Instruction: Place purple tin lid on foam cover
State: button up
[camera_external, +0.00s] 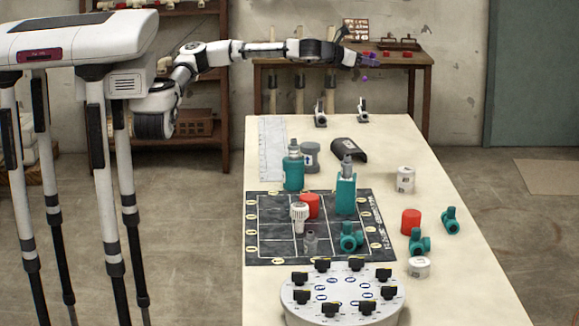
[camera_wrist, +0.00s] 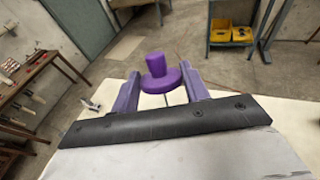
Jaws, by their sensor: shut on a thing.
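The purple tin lid (camera_wrist: 161,84) is a round disc with a thick knob. In the wrist view it sits between the two purple fingers of my gripper (camera_wrist: 161,91), which are shut on it. In the external view my gripper (camera_external: 370,61) is raised at the end of the outstretched arm, in front of the back bench and well above the table's far end. The lid is too small to outline clearly there. A dark grey curved shell (camera_external: 349,150), which looks like the foam cover, lies on the table, below and nearer than my gripper.
The cream table (camera_external: 440,290) holds a dark grid mat (camera_external: 262,250), teal valves and bottles, red caps and white tins. A grey round stand (camera_external: 343,298) with black clips is at the front. A grey tin (camera_external: 310,157) stands left of the shell. Two small clamps stand at the far end.

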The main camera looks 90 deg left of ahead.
jog(key=s+a+t, duration=0.2)
jog(key=a, duration=0.3)
jog(key=m+t+h, duration=0.2)
jog(key=t, duration=0.1)
send_over(345, 145)
notch_tip(345, 145, down, 4)
notch_tip(345, 145, down, 20)
jog(key=p, duration=0.4)
jog(key=shift+f, duration=0.45)
jog(key=shift+f, duration=0.2)
jog(key=o, duration=1)
jog(key=shift+o, duration=0.2)
